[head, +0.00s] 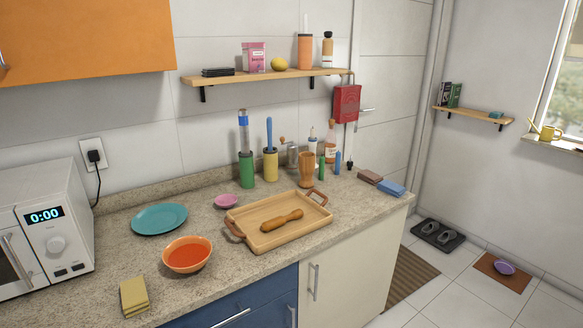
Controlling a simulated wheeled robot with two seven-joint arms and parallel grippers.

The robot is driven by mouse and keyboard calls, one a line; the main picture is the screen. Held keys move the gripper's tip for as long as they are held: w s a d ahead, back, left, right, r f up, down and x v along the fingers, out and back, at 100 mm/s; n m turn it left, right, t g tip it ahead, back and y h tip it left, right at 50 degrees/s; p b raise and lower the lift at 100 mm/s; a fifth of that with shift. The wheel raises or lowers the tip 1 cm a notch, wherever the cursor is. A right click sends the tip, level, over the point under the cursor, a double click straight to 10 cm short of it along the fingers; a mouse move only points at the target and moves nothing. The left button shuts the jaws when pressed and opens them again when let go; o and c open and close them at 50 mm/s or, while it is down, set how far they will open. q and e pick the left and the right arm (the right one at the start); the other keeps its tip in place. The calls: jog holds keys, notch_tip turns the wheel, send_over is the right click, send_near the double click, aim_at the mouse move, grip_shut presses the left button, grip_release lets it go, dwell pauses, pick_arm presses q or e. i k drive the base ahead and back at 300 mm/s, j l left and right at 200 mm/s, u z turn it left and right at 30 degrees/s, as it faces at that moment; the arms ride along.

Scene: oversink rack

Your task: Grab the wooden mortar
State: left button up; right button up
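A brown wooden vessel (306,171), shaped like a tall cup and most likely the mortar, stands upright on the granite counter behind the tray. A wooden pestle-like piece (282,221) lies in the light wooden tray (262,243). Neither of my grippers is in view.
Green (246,170) and yellow (270,165) containers stand left of the vessel; bottles and small green and blue items crowd its back and right. A teal plate (160,219), orange bowl (187,255) and microwave (40,235) are farther left. Counter front right is fairly clear.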

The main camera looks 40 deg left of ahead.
aim_at(307, 159)
jog(key=i+u, duration=0.25)
jog(key=u, duration=0.15)
jog(key=i+l+u, duration=0.15)
jog(key=u, duration=0.3)
jog(key=i+l+u, duration=0.2)
jog(key=i+u, duration=0.2)
jog(key=i+l+u, duration=0.15)
jog(key=l+u, duration=0.25)
jog(key=i+l+u, duration=0.15)
jog(key=u, duration=0.3)
